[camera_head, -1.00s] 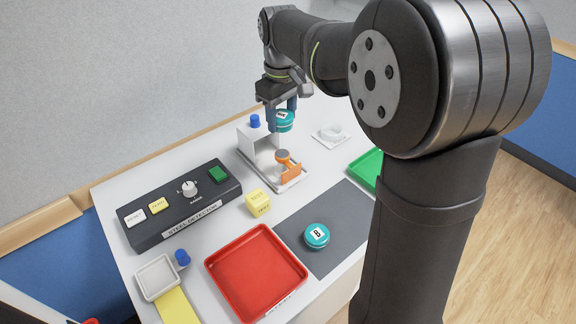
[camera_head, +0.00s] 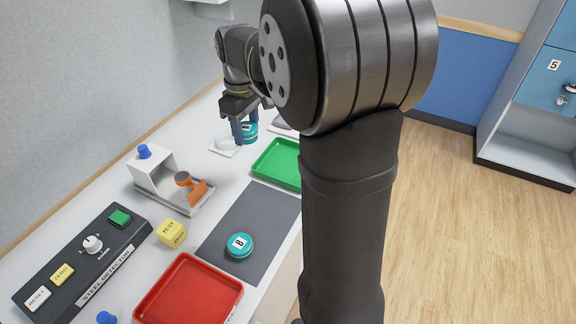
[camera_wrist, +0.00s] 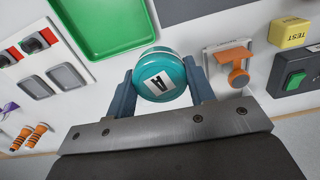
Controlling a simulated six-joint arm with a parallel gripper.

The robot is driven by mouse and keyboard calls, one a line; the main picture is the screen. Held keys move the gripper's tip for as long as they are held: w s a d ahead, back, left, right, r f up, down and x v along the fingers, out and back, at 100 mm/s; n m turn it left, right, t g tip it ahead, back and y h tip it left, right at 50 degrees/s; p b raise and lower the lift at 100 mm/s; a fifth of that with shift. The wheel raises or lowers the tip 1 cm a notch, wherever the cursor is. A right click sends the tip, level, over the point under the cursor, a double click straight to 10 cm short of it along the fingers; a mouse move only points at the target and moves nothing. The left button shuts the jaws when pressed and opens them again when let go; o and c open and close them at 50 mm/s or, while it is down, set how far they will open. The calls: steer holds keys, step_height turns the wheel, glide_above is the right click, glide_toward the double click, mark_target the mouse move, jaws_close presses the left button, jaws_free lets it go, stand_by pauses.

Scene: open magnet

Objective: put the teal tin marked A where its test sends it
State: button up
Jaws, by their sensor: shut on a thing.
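The teal tin marked A (camera_wrist: 160,77) is held between the two fingers of my gripper (camera_wrist: 163,90), its white A label facing the wrist camera. In the head view my gripper (camera_head: 246,131) holds the tin (camera_head: 250,131) above the far part of the table, beyond the green tray (camera_head: 277,163). The green tray also shows at the upper left of the wrist view (camera_wrist: 108,30). The red tray (camera_head: 190,292) is empty at the near side. The steel detector (camera_head: 85,262) has RESET and ZERO keys, a knob and a green button.
A second teal tin marked B (camera_head: 239,246) sits on the grey mat (camera_head: 270,215). A yellow TEST block (camera_head: 172,233) and a white stand with an orange part (camera_head: 190,186) lie left of it. In the wrist view, switches (camera_wrist: 30,45) and orange-handled tools (camera_wrist: 28,136) are at left.

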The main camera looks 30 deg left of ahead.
steer(key=w+d+f+m, duration=0.2)
steer(key=w+d, duration=0.3)
steer(key=d, duration=0.6)
steer(key=w+d+f+m, duration=0.15)
steer(key=w+d, duration=0.25)
steer(key=d, duration=0.7)
steer(key=shift+n, duration=0.25)
steer(key=a+f, duration=0.2)
steer(key=a, duration=0.1)
steer(key=a+f, duration=0.2)
steer(key=a, duration=0.2)
steer(key=a+f, duration=0.3)
steer(key=a, duration=0.1)
steer(key=shift+a, duration=0.1)
steer(key=shift+f, duration=1.95)
steer(key=shift+f, duration=0.2)
steer(key=o, duration=1)
steer(key=shift+r, duration=0.1)
